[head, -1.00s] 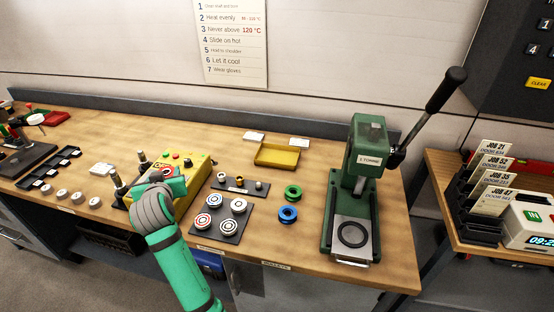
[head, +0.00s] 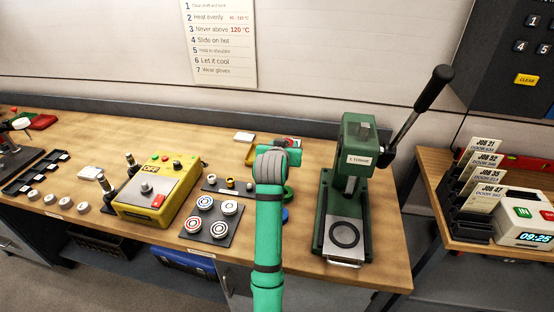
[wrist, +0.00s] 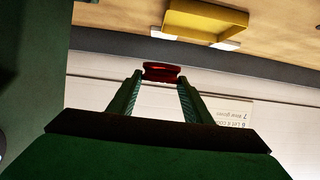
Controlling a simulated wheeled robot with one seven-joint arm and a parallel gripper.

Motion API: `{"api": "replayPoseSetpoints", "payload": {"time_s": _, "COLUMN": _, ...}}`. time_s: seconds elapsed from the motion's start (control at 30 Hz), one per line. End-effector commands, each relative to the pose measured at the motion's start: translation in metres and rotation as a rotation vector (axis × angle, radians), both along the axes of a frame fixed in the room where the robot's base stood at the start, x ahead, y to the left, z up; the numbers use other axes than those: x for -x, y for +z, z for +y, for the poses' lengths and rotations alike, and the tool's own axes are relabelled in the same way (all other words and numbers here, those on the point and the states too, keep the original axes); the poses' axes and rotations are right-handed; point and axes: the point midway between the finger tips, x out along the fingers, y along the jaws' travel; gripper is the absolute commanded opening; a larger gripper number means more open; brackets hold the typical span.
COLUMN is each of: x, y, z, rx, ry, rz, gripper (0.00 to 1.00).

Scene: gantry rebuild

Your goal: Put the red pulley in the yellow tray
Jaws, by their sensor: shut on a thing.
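My gripper (wrist: 160,80) is shut on the red pulley (wrist: 162,71), which sits between the fingertips in the wrist view. In the head view my gripper (head: 286,144) is over the back of the bench, with a little red showing at its far end. The yellow tray (wrist: 207,20) lies on the bench at the top of the wrist view, apart from the pulley, and its visible floor looks empty. In the head view my arm hides most of the tray (head: 250,151), leaving only its left part showing.
A green arbor press (head: 357,180) stands close to the right of my arm. A yellow control box (head: 157,190) and a dark plate with several round pieces (head: 211,222) are to the left. A blue pulley (head: 285,214) is partly hidden by my arm.

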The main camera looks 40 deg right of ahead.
Motion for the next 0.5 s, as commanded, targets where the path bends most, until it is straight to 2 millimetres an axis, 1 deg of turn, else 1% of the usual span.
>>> {"api": "replayPoseSetpoints", "payload": {"time_s": 0.03, "x": 0.004, "y": 0.001, "z": -0.005, "rx": 0.001, "ry": -0.009, "rz": -0.002, "gripper": 0.19}}
{"api": "replayPoseSetpoints", "payload": {"time_s": 0.13, "x": 0.008, "y": 0.001, "z": -0.012, "rx": 0.001, "ry": -0.022, "rz": 0.000, "gripper": 0.19}}
{"api": "replayPoseSetpoints", "payload": {"time_s": 0.23, "x": 0.003, "y": -0.002, "z": -0.014, "rx": 0.000, "ry": -0.025, "rz": 0.000, "gripper": 0.19}}
{"api": "replayPoseSetpoints", "payload": {"time_s": 0.37, "x": -0.020, "y": -0.011, "z": -0.013, "rx": 0.001, "ry": -0.021, "rz": 0.001, "gripper": 0.19}}
{"api": "replayPoseSetpoints", "payload": {"time_s": 0.5, "x": -0.049, "y": -0.025, "z": -0.012, "rx": 0.000, "ry": -0.022, "rz": 0.002, "gripper": 0.19}}
